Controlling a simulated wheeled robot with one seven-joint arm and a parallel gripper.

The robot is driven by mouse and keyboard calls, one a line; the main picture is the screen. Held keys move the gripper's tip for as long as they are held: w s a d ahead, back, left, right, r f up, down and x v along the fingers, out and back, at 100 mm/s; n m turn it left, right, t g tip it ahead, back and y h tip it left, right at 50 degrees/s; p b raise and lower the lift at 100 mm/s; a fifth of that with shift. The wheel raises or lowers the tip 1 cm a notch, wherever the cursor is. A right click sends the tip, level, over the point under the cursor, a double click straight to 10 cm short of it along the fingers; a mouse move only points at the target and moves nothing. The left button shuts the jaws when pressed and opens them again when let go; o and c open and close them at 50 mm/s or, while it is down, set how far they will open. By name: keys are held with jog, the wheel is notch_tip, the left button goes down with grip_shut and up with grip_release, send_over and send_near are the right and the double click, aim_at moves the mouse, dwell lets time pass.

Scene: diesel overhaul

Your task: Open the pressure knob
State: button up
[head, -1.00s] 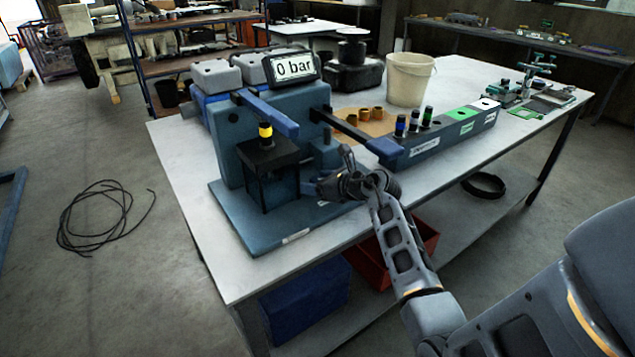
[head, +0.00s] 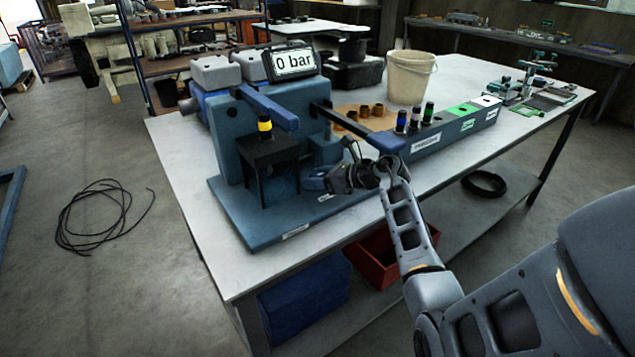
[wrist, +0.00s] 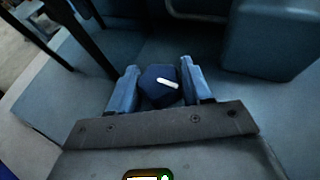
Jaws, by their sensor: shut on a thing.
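The pressure knob (wrist: 154,84) is a dark blue knob with a white pointer mark, seen in the wrist view. It sits low on the blue test rig (head: 226,140). My gripper (wrist: 160,82) is shut on it, with one light blue finger on each side. In the wrist view the white mark lies slanted, running slightly down to the right. In the head view my gripper (head: 316,180) is at the right front of the rig's base, and the knob is hidden there. The display (head: 292,63) on top of the rig reads 0 bar.
A black stand with a yellow-banded injector (head: 265,130) is left of my gripper. A blue lever arm (head: 268,108) passes above. A holder with several injectors (head: 440,134) and a white bucket (head: 410,77) stand to the right. The front table edge is clear.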

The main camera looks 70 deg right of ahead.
jog(key=shift+n+y+b, duration=0.45)
jog(key=shift+n+y, duration=0.35)
jog(key=shift+y, duration=0.1)
jog(key=o, duration=0.9)
jog(key=shift+o, duration=0.2)
